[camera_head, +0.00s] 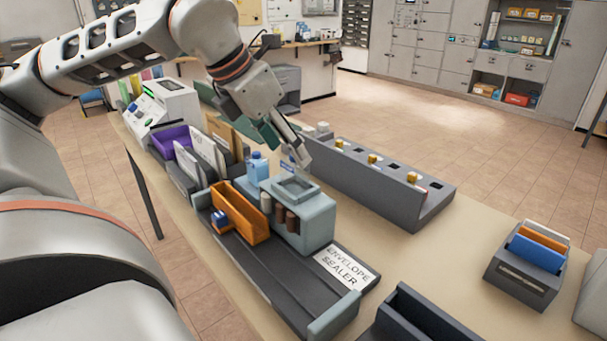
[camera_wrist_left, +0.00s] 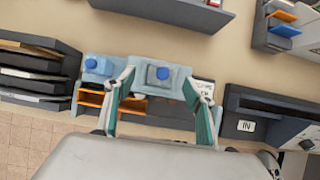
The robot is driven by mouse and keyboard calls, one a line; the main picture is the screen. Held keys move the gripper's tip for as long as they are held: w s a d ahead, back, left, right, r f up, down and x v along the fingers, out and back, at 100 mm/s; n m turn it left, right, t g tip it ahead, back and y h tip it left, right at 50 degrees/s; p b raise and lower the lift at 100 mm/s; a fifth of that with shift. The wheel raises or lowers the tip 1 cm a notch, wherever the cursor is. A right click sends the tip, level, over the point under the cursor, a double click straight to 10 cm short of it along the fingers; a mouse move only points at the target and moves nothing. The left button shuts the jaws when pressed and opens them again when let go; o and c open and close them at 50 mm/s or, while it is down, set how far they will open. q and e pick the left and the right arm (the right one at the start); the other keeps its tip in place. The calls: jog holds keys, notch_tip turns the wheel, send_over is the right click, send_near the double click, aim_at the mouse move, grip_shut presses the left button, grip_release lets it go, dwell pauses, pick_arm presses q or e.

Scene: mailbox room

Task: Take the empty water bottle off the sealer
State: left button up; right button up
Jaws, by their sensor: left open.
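The envelope sealer (camera_head: 318,218) is a grey-blue machine on a dark base, with a white "ENVELOPE SEALER" label at its near end. A clear bottle with a blue label (camera_head: 288,168) seems to stand on its top, mostly hidden by my gripper. From above, its blue cap (camera_wrist_left: 163,73) shows over the sealer's top (camera_wrist_left: 178,80). My left gripper (camera_head: 284,150) is open and points down over the sealer. In the left wrist view, its green-padded fingers (camera_wrist_left: 160,92) are either side of the cap; contact cannot be told. My right gripper is not in view.
A blue bottle-like tank (camera_head: 257,168) and an orange tray (camera_head: 240,213) sit on the sealer beside the body. A grey slotted rack (camera_head: 385,190) stands just right. A letter holder (camera_head: 527,255) is further right, with bare table between. A purple bin (camera_head: 172,142) stands behind left.

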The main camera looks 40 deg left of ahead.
aim_at(290, 162)
pick_arm(q)
jog(key=shift+w+f, duration=0.1)
jog(key=shift+f, duration=0.45)
jog(key=x, duration=0.2)
jog(key=b+x, duration=0.1)
jog(key=x, duration=0.1)
jog(key=shift+s+d+f, duration=0.2)
jog(key=shift+s+f, duration=0.05)
jog(key=shift+f, duration=0.15)
jog(key=shift+w+f, duration=0.2)
jog(key=shift+f, duration=0.05)
jog(key=shift+w, duration=0.1)
jog(key=c, duration=1)
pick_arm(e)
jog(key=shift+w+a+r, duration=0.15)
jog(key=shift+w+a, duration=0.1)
